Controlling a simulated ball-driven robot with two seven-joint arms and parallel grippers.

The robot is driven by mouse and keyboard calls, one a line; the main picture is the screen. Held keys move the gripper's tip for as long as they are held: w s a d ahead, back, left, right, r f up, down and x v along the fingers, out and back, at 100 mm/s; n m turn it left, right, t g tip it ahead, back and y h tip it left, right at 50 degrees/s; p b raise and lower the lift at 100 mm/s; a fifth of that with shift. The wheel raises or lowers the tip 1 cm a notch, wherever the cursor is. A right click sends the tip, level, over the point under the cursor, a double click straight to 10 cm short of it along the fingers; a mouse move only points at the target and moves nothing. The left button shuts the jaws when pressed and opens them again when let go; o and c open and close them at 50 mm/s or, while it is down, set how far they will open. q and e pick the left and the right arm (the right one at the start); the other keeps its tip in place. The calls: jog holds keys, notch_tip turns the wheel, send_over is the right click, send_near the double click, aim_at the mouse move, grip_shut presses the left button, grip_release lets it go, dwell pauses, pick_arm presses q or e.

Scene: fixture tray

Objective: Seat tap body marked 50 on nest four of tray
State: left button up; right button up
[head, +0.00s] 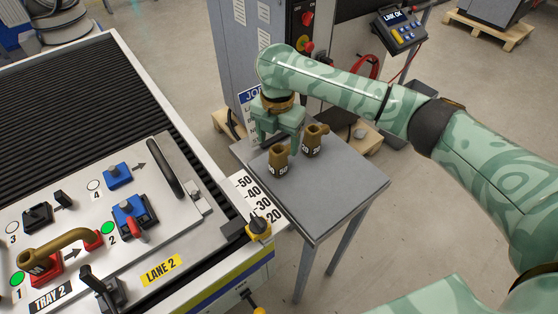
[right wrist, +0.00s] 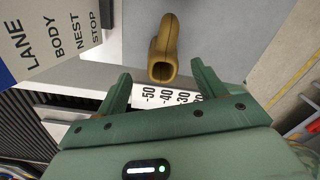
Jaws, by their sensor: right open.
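Two brown tap bodies stand on a small grey table. The nearer one (head: 279,161) has a dark number label that looks like 50. The other (head: 315,139) is just behind and right; I cannot read its number surely. My right gripper (head: 277,140) is open and empty, pointing down just above and behind the nearer body. One tap body (right wrist: 163,50) shows in the right wrist view, beyond the open fingers (right wrist: 162,88) and apart from them. Tray 2 (head: 190,232) lies at left; its nest four (head: 117,175) is a blue block with nothing on it. My left gripper is out of view.
Nest one holds a brown tap body (head: 55,247) in red clamps. Nest two (head: 131,213) is blue with a red lever, and nest three (head: 38,216) is black. A yellow-black knob (head: 259,226) sits at the conveyor corner.

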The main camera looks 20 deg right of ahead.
aim_at(278, 157)
jog(key=shift+f, duration=0.75)
jog(key=shift+f+b, duration=0.3)
jog(key=shift+f, duration=0.1)
jog(key=f+b, duration=0.1)
jog(key=f, duration=0.1)
jog(key=f+b, duration=0.1)
jog(key=f, duration=0.1)
jog(key=shift+s+f+b, duration=0.2)
jog(key=shift+f+b, duration=0.2)
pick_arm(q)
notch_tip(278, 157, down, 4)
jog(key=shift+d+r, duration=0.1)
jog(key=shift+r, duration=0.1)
pick_arm(e)
jog(key=shift+r, duration=0.15)
jog(key=shift+c, duration=1.2)
grip_shut()
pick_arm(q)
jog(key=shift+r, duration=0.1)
pick_arm(e)
jog(key=shift+r, duration=0.2)
